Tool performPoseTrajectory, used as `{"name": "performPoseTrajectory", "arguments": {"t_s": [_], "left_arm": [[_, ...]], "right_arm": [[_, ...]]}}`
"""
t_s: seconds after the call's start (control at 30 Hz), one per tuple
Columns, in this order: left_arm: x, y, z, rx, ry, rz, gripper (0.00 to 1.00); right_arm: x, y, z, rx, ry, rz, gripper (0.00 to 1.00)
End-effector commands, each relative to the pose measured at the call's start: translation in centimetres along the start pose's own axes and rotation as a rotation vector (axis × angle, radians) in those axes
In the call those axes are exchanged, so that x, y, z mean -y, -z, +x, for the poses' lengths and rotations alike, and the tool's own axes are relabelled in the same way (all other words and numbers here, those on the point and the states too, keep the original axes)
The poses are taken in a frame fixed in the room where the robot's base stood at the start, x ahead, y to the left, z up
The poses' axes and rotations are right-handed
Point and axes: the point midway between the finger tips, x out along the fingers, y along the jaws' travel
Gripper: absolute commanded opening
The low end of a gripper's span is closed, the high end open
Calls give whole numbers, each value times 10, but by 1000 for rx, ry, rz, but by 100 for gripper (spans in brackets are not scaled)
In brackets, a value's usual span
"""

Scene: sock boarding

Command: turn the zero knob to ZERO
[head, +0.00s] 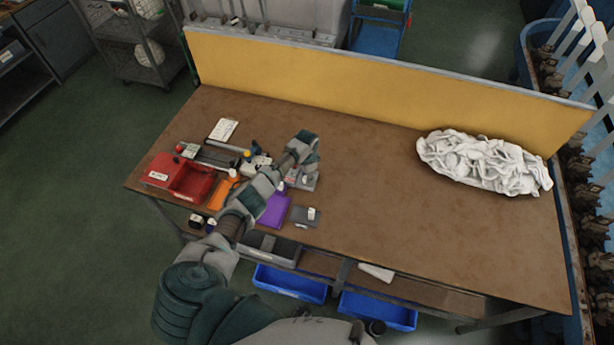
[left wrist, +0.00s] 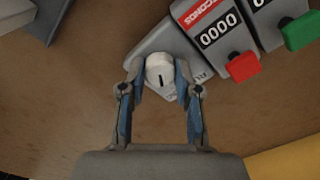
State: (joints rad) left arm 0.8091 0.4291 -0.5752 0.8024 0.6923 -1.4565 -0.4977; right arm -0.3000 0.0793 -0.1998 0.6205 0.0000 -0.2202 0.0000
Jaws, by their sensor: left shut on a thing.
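A white round zero knob (left wrist: 160,70) with a short black mark sits on a grey housing in the left wrist view. My left gripper (left wrist: 161,84) is shut on the knob, with one blue-sided finger on each side of it. The black mark runs nearly upright in that view. Lettering on the plate to the right of the knob is partly covered by a finger, and I cannot read a ZERO mark. In the head view, my left arm reaches over the small devices on the table, and its fingertips and the knob are hard to make out. My right gripper is not in view.
Beside the knob stand a counter reading 0000 with a red button (left wrist: 242,67) and another with a green button (left wrist: 301,30). A red bin (head: 180,180), a purple item (head: 274,210) and white cloth (head: 484,162) lie on the brown table (head: 375,215). Its middle is clear.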

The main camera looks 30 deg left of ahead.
Motion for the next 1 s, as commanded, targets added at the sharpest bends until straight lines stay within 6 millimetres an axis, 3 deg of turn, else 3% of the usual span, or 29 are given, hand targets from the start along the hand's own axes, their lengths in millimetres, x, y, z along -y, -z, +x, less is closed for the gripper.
{"name": "performPoseTrajectory", "arguments": {"t_s": [0.4, 0.97, 1.0], "left_arm": [[1, 1, -1, -3, 3, 194, 0], [2, 1, -2, -4, 4, 225, 0], [2, 1, -2, -4, 4, 225, 37]], "right_arm": [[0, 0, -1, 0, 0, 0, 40], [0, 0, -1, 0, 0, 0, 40], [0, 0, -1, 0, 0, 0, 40]]}}
